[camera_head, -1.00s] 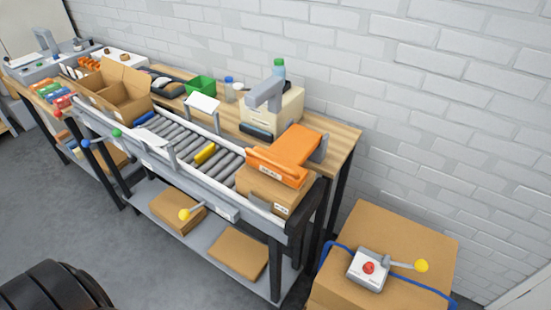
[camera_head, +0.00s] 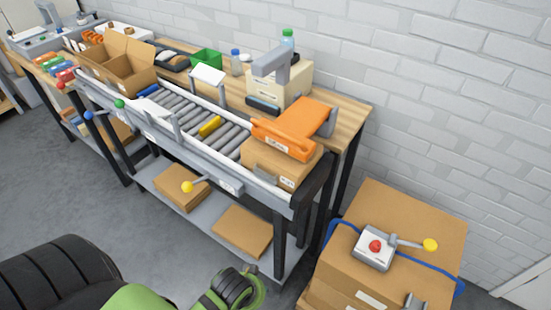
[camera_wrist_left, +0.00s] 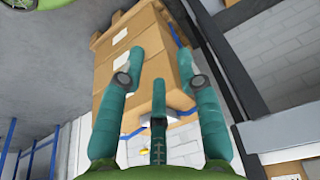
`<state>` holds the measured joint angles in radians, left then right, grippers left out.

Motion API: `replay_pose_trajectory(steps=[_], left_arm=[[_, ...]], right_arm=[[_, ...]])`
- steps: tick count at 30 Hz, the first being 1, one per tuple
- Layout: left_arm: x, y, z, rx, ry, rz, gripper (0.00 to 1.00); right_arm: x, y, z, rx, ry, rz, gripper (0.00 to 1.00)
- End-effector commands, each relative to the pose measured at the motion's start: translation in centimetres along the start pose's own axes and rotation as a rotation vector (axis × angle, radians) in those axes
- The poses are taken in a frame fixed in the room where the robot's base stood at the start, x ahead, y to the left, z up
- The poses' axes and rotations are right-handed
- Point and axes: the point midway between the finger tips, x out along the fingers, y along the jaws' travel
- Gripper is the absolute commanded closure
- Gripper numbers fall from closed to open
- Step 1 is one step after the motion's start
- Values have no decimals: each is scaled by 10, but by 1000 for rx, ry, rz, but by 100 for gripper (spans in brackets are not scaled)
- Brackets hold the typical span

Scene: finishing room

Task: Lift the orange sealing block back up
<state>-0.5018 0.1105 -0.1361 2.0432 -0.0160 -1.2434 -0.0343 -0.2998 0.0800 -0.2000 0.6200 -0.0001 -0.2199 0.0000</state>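The orange sealing block (camera_head: 292,128) rests low on top of a cardboard box (camera_head: 280,165) at the right end of the roller conveyor, beside a grey bracket. A grey control box with a red button (camera_head: 375,247) and a lever with a yellow knob (camera_head: 430,245) sits on the stacked cartons at the right. Another yellow-knobbed lever (camera_head: 187,187) is on the conveyor's front frame. My left gripper (camera_wrist_left: 166,52) is open and empty in the left wrist view, its teal fingers spread toward the stacked cartons (camera_wrist_left: 120,55). My right gripper is not in view.
A blue strap (camera_head: 340,222) runs around the stacked cartons. The table's black legs and lower shelf, with cardboard boxes (camera_head: 243,231), stand left of them. A white brick wall (camera_head: 450,110) is behind. Grey floor (camera_head: 90,210) is free in front.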

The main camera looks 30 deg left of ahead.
Motion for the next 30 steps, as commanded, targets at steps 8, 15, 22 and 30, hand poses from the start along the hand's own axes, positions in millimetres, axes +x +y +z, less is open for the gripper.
replay_pose_trajectory(steps=[8,15,22,30], left_arm=[[-80,-64,-112,332,285,-276,65],[-140,-124,-215,747,454,-710,65],[-190,-153,-277,1044,459,-1070,65],[-188,-168,-302,1087,448,-1123,65]], right_arm=[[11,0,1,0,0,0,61],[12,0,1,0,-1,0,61],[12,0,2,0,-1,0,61],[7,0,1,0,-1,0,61]])
